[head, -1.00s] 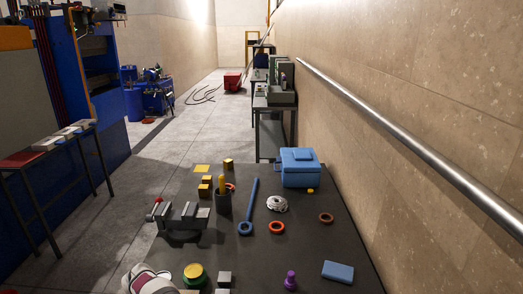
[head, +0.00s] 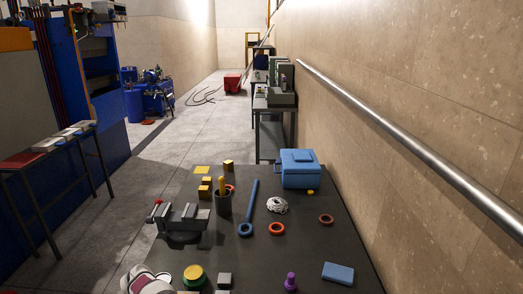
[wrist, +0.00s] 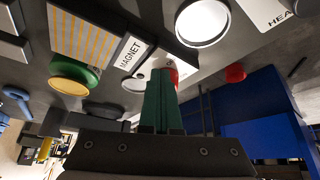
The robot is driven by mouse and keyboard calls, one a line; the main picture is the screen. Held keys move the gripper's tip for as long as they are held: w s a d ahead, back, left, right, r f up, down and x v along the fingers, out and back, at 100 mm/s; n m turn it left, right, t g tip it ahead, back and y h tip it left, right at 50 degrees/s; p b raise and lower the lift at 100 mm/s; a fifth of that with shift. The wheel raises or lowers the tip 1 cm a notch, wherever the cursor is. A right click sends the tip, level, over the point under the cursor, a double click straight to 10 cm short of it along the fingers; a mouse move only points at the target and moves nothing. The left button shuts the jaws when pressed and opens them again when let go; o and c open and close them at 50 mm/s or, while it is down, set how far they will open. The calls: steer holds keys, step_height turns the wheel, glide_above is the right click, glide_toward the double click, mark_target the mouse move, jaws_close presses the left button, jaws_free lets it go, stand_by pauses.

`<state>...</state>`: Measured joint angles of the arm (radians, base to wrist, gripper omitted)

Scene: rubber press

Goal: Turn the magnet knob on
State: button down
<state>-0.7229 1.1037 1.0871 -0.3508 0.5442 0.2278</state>
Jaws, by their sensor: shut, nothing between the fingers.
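In the wrist view a plate with the word MAGNET (wrist: 131,52) lies just beyond my gripper. A pale round part (wrist: 138,80) and a bit of red (wrist: 173,76) show at the fingertips, partly hidden by the fingers. I cannot tell which of them is the magnet knob, how it is turned, or whether the fingers touch it. In the head view only a white part of my arm shows at the bottom left; the label and knob are not visible there.
The wrist view shows a striped orange-grey block (wrist: 84,34), a bright round white part (wrist: 202,22), a HEA label (wrist: 290,12), a red round part (wrist: 235,73) and a yellow-green button (wrist: 70,78). The head view shows a dark table with a vise (head: 180,218) and blue box (head: 300,168).

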steer(key=shift+s+a, duration=0.35)
steer(key=shift+a, duration=0.1)
steer(key=shift+a, duration=0.1)
steer(key=shift+s+a, duration=0.2)
steer(key=shift+a, duration=0.2)
stand_by(0.4)
steer(key=shift+s+r, duration=0.15)
steer(key=shift+s, duration=0.2)
step_height(320, 180, up, 6)
steer(key=shift+f, duration=0.1)
